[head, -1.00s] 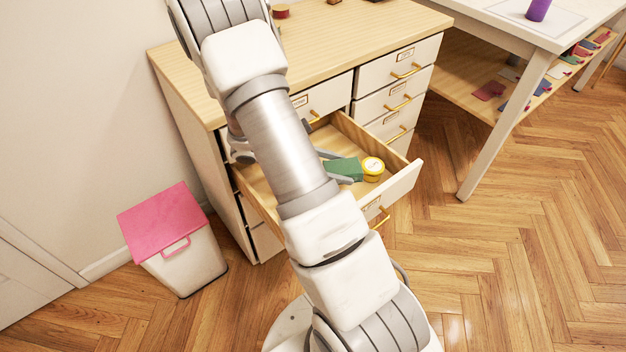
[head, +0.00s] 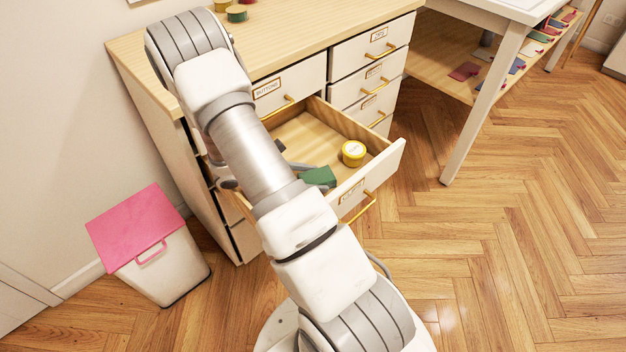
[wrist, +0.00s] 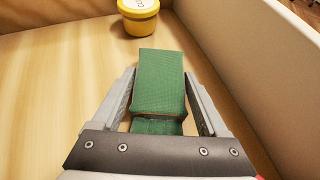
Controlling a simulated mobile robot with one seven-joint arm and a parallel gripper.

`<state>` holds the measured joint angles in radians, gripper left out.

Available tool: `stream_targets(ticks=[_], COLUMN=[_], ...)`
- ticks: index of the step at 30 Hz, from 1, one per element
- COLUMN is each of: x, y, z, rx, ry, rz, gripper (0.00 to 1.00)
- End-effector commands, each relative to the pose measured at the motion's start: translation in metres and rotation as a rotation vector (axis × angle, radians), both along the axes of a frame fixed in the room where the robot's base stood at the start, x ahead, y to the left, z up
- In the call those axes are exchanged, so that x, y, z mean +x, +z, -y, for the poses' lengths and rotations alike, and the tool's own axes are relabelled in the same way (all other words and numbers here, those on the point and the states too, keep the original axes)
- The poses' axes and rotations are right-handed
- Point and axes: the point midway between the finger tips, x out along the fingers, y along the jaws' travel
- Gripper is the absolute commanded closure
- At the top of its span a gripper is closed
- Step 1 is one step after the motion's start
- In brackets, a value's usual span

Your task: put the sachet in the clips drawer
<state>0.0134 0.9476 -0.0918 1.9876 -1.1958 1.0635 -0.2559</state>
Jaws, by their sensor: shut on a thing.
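The green sachet (head: 318,177) is a small block-shaped packet. It is at the open drawer (head: 395,160), near the drawer's front wall. In the wrist view the sachet (wrist: 158,85) sits between the two fingers of my gripper (wrist: 160,100), which is shut on it. Whether the sachet touches the drawer floor I cannot tell. The drawer's front label is too small to read surely. My arm hides the left part of the drawer and most of my gripper in the head view.
A yellow tub (head: 353,153) with a pale lid stands in the drawer, beyond the sachet. Closed drawers with gold handles (head: 380,50) are at the right of the cabinet. A pink-lidded bin (head: 165,275) stands at left. The floor at right is clear.

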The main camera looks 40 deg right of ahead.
Motion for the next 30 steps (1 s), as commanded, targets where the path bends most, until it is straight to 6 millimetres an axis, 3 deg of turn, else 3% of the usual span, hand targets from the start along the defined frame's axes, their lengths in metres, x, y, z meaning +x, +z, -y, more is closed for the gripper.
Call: stream_targets(ticks=[9, 10, 13, 23, 30], x=[0.0, 0.0, 0.0, 0.0, 0.013], y=[-0.003, -0.001, -0.001, 0.004, 0.026], z=[0.0, 0.0, 0.0, 0.0, -0.036], rx=[0.0, 0.0, -0.001, -0.001, 0.0], ry=[0.0, 0.0, -0.001, -0.001, 0.004], rz=[0.001, 0.001, 0.002, 0.002, 0.003], gripper=[0.79, 0.18, 0.0, 0.0, 0.0])
